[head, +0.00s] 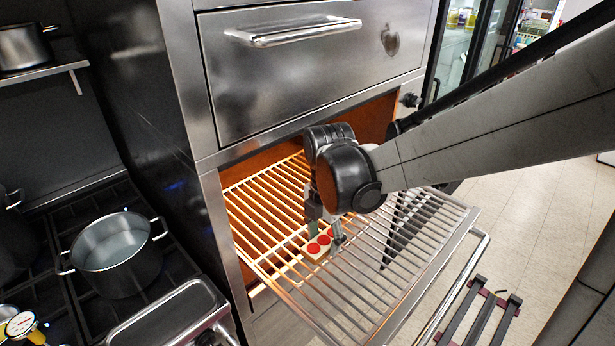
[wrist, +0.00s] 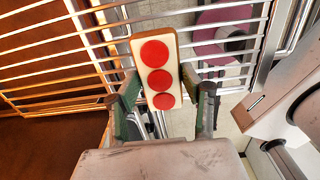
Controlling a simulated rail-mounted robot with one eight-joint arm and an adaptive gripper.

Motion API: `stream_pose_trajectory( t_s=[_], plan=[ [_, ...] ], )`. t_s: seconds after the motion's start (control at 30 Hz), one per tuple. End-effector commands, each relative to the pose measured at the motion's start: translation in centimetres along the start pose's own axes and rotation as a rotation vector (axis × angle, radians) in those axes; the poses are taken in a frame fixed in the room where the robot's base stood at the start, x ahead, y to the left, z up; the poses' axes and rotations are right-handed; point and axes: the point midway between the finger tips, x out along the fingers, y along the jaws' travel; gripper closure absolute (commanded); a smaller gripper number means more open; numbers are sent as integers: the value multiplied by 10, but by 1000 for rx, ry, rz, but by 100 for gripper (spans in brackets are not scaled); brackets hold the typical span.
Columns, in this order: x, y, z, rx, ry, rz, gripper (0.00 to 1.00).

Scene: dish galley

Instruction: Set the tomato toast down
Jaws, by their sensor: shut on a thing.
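The tomato toast (head: 318,246) is a pale oblong slice with round red tomato pieces on top. In the wrist view the toast (wrist: 157,72) sits between the two fingers of my gripper (wrist: 164,98), with three red rounds showing. The wire rack (head: 345,285) is below the toast. I cannot tell whether the toast touches its bars.
A steel pot (head: 117,262) stands on the stove at left. The oven's upper door (head: 300,80) is shut above the opening. The rack around the toast is bare. The oven's side frame (head: 226,240) stands to the left.

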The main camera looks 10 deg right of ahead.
Motion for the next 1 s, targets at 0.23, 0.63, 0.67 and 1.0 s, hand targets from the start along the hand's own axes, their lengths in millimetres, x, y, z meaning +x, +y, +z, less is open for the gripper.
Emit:
stream_pose_trajectory(
  t_s=[0.23, 0.63, 0.67, 1.0],
  plan=[
    [25, -21, 37, 4, 0, 0, 89],
    [55, -26, 46, 0, 0, 0, 89],
    [58, -26, 46, 0, 0, 0, 89],
    [72, -27, 45, 0, 0, 0, 89]
  ],
)
